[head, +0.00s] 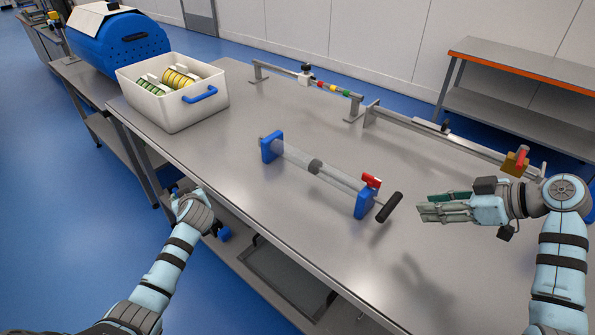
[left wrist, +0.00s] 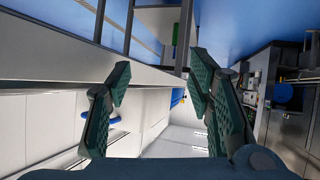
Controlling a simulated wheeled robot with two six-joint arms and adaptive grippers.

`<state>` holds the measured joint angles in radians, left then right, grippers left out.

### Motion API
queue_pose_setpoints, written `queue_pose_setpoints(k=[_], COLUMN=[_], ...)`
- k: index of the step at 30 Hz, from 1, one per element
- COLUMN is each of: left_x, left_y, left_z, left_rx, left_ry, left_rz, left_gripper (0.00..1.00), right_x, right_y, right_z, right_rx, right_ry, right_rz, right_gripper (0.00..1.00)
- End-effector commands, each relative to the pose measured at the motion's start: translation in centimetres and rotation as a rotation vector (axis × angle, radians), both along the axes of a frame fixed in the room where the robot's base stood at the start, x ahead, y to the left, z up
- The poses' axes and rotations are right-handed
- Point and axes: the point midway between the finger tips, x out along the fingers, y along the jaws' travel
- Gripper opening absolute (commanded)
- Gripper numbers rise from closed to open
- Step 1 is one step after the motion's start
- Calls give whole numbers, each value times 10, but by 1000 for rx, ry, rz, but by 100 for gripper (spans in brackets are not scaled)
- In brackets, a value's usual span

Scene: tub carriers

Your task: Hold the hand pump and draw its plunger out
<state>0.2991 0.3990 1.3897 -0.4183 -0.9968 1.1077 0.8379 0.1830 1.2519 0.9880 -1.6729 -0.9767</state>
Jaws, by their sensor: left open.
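The hand pump lies on the steel bench, a clear barrel (head: 338,175) held between two blue end blocks (head: 367,201) with a dark grey band at its middle. A red piece (head: 371,180) sits at its near right end. The black plunger handle (head: 389,207) stands a short way out from that end on a thin rod. My right gripper (head: 424,206) is to the right of the handle, apart from it, with its fingers pointing left; its opening is unclear. My left gripper (head: 180,196) is beside the bench's front edge, away from the pump. The left wrist view shows its fingers (left wrist: 158,85) apart and empty.
A white tub (head: 190,108) with yellow and green items and a blue handle stands at the back left. Behind the pump are a rail with coloured pieces (head: 333,87) and a long metal bar fixture (head: 440,135). The bench between tub and pump is clear.

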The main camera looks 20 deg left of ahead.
Motion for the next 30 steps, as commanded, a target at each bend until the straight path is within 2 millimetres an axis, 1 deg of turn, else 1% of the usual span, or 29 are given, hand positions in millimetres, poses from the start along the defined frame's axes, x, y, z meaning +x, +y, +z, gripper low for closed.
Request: queue_pose_setpoints(k=[1,2,3,4,5,6,8,9,11,12,15,16,18,21,23,26,30], left_x=[11,15,20,22,27,35,44,49,53,54,53,53,51,52,57,71,104], left_y=[10,14,18,16,2,-37,-90,-125,-173,-203,-261,-274,-296,-310,-311,-309,-306], left_z=[43,69,104,131,153,151,135,129,126,126,132,134,139,141,139,129,110], left_rx=[5,0,-13,-37,-94,-212,-348,-432,-552,-625,-772,-804,-861,-898,-903,-900,-900], left_ry=[-101,-167,-265,-344,-431,-469,-461,-457,-453,-451,-448,-447,-446,-445,-445,-442,-441], left_rz=[57,96,148,185,211,198,148,113,63,33,-32,-46,-71,-89,-92,-91,-90], left_gripper=[48,48,48,48,48,48,48,48,48,48,48,48,48,48,48,48,48], right_x=[0,0,0,0,0,0,0,0,0,0,0,0,0,0,0,0,0], right_y=[0,0,0,0,0,0,0,0,0,0,0,0,0,0,0,0,0], right_z=[0,0,0,0,0,0,0,0,0,0,0,0,0,0,0,0,0], right_rx=[0,0,0,0,0,0,0,0,0,0,0,0,0,0,0,0,0], right_ry=[0,0,0,0,0,0,0,0,0,0,0,0,0,0,0,0,0], right_rz=[0,0,0,0,0,0,0,0,0,0,0,0,0,0,0,0,0], right_gripper=[33,33,33,33,33,33,33,33,33,33,33,33,33,33,33,33,33])
